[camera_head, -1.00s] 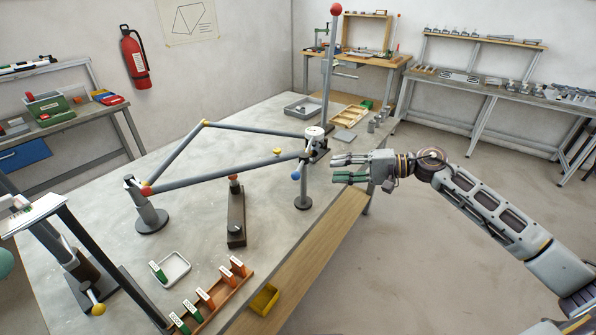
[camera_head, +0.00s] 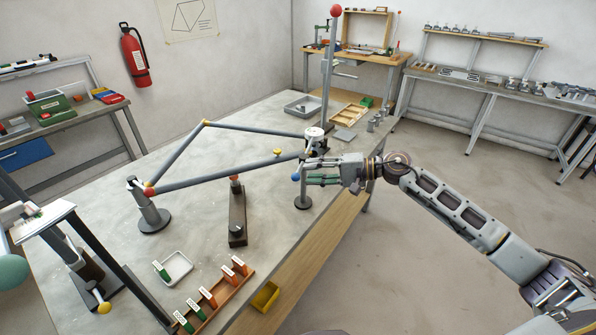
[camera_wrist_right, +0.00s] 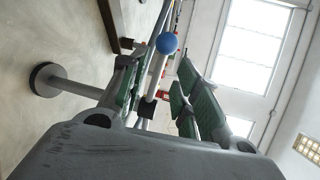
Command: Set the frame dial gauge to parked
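A pale round disc (camera_head: 314,132), which looks like the dial gauge, sits on the frame's right corner by the tall post. Its face is too small to read. A blue ball (camera_head: 295,176) is just below it, beside a grey stand (camera_head: 303,201) with a round base. My right gripper (camera_head: 307,171) is open and empty, its fingers pointing left at the ball and stand. In the right wrist view the blue ball (camera_wrist_right: 167,43) shows beyond and between the spread green-padded fingers (camera_wrist_right: 156,70); contact cannot be told. My left gripper is not in view.
Grey frame tubes (camera_head: 225,174) span the table (camera_head: 110,245). A tall post with a red ball (camera_head: 336,10) rises behind my right gripper. A dark block (camera_head: 237,215) stands mid-table. A rack of tagged pieces (camera_head: 217,297) and a yellow bin (camera_head: 265,297) are at the front.

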